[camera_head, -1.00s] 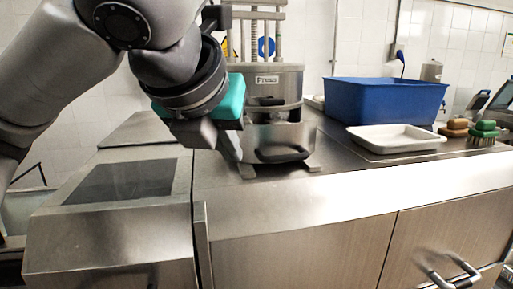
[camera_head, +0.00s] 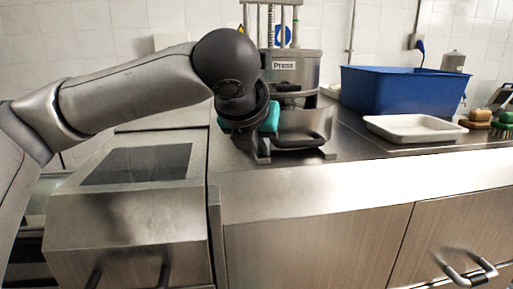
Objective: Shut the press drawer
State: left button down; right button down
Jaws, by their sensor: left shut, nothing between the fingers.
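The press (camera_head: 298,70) is a steel unit with a "Press" label and upright rods, standing on the steel counter. Its drawer (camera_head: 310,122) sticks out at the front below the body, with a dark curved handle (camera_head: 302,141) on its front. My left gripper (camera_head: 243,141), on a wrist with a teal band, is low at the left side of the drawer. It looks shut and empty. The fingertips are dark and partly hidden, so I cannot tell whether they touch the drawer. My right gripper is not in view.
A blue bin (camera_head: 405,95) stands right of the press, with a white tray (camera_head: 415,128) in front of it. Brushes (camera_head: 480,116) lie at the far right. A lower steel unit with a dark panel (camera_head: 138,164) is at the left. The counter front is clear.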

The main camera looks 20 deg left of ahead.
pick_arm(q)
jog(key=shift+w, duration=0.3)
jog(key=shift+a, duration=0.1)
jog(key=w+a+p, duration=0.1)
jog(key=p, duration=0.1)
jog(key=w+a+p, duration=0.1)
jog(key=w, duration=0.1)
jog(key=w+a+p, duration=0.1)
jog(key=p, duration=0.1)
jog(key=shift+w+r+p, duration=0.15)
jog(key=shift+r+p, duration=0.1)
jog(key=shift+p, duration=0.1)
jog(key=shift+w+a+p, duration=0.3)
jog(key=shift+w+p, duration=0.25)
jog(key=shift+p, duration=0.05)
jog(key=shift+w+a+f, duration=0.2)
jog(key=shift+w, duration=0.05)
